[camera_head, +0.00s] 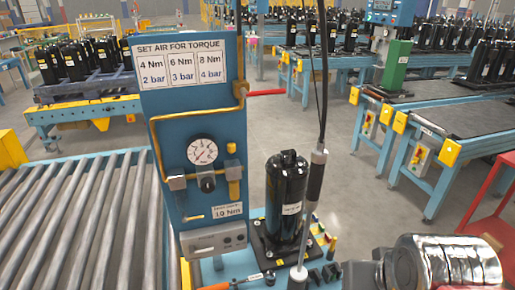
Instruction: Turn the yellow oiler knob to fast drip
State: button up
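A blue upright panel (160,120) stands in the middle left and carries the air fittings. A small yellow knob (231,148) sits on its right side, above a yellow upright body (234,188); this looks like the oiler. The knob's setting and any drip marks are too small to read. A silver and grey part that seems to be my arm reaches in at the lower right. Its left end lies low, apart from the panel and right of the knob. I cannot make out fingertips there or whether my gripper holds anything.
A gauge (202,151) and a black regulator knob (208,184) sit left of the oiler. A black compressor (286,195) stands right of the panel, with a hanging tool (315,178) beside it. A roller conveyor (75,225) fills the left.

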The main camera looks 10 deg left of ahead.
aim_at(231, 146)
jog(key=z, duration=0.5)
jog(key=k, duration=0.9)
jog(key=u, duration=1.7)
jog(key=i, duration=1)
jog(key=u, duration=0.05)
